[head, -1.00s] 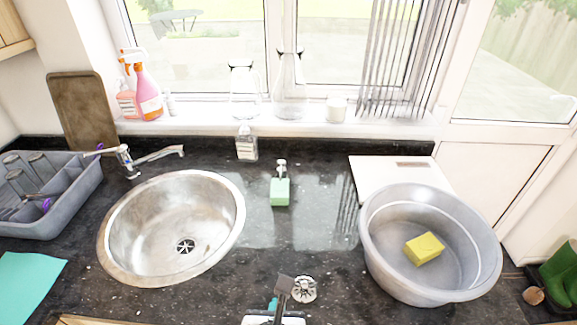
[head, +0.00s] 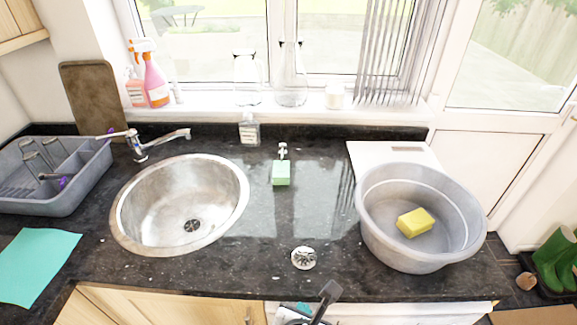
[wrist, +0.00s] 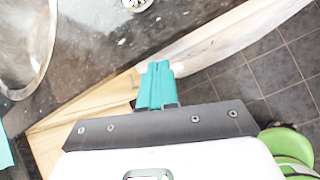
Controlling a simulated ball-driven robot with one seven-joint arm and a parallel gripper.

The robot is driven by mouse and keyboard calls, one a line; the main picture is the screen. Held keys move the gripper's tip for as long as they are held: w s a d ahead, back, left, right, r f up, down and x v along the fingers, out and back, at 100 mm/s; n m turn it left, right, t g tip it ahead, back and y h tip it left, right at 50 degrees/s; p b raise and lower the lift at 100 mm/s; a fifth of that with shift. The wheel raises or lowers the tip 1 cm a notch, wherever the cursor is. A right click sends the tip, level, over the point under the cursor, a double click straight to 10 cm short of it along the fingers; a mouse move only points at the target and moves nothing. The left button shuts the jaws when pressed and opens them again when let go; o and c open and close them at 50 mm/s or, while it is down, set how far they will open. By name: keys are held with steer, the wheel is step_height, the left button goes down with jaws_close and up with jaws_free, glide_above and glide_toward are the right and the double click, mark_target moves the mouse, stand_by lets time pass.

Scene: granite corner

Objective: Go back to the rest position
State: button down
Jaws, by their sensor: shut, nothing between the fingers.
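My gripper (wrist: 158,85) shows in the wrist view with its teal fingers shut together and nothing between them. It points down past the front edge of the counter, over the cabinet front and dark floor tiles. In the head view my gripper (head: 303,308) is at the bottom, in front of the counter's edge and largely hidden by my own arm. It is apart from everything on the counter.
The black counter (head: 250,272) holds a round sink (head: 150,225), a drain strainer (head: 303,257), a green soap dispenser (head: 281,173), and a grey basin (head: 375,235) with a yellow sponge (head: 415,222) inside. A dish rack (head: 60,200) and teal cloth (head: 35,265) are left. Green boots (head: 555,262) stand right.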

steer(key=s+d+f+m+g+b, duration=0.1)
steer(key=s+d+f+m+g, duration=0.1)
steer(key=s+d+f+m, duration=0.2)
steer(key=s+d+f+m+g+b, duration=0.1)
steer(key=s+d+f+m, duration=0.3)
steer(key=s+d+m, duration=0.4)
steer(key=s+d+f+m+g+b, duration=0.2)
steer(key=s+d+f+m+g, duration=0.2)
steer(key=d+m, duration=0.9)
steer(key=s+f+m, duration=0.1)
steer(key=s+m, duration=0.2)
steer(key=m, duration=0.4)
steer(key=shift+y, duration=0.3)
